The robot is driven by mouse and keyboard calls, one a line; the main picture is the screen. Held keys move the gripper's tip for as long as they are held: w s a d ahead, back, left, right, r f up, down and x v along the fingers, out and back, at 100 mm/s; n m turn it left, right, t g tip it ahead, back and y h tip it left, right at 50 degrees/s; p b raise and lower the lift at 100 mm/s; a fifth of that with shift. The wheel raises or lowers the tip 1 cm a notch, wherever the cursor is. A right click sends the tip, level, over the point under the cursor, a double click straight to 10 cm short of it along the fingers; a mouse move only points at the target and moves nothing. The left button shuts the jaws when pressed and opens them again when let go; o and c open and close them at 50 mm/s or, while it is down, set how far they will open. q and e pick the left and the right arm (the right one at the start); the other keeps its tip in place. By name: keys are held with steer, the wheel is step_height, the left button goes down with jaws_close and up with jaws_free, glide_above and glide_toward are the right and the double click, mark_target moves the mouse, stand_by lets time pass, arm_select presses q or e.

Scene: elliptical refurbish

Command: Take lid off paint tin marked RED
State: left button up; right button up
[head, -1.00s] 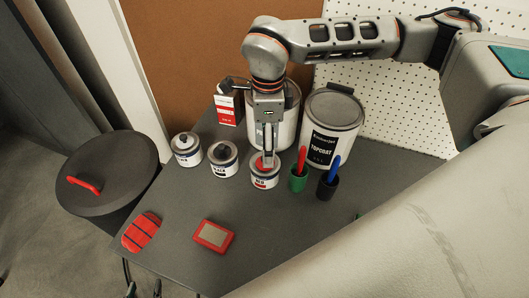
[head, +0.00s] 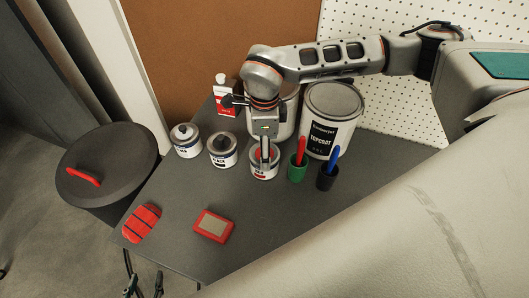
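The paint tin with a red top (head: 264,172) is a small white can with a dark band, third from the left in a row on the grey table. The small lettering on its label is hard to read. The lid sits on the tin.
Two similar tins, white (head: 186,150) and black (head: 222,160), stand to the left. A green cup (head: 296,172) and a dark cup (head: 325,184) stand close on the right. A large TOPCOAT can (head: 340,140) stands behind. A red-framed block (head: 213,226) lies in front.

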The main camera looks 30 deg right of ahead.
steer(key=shift+s, duration=0.1)
steer(key=c, duration=1.6)
steer(key=shift+f, duration=0.1)
jaws_close()
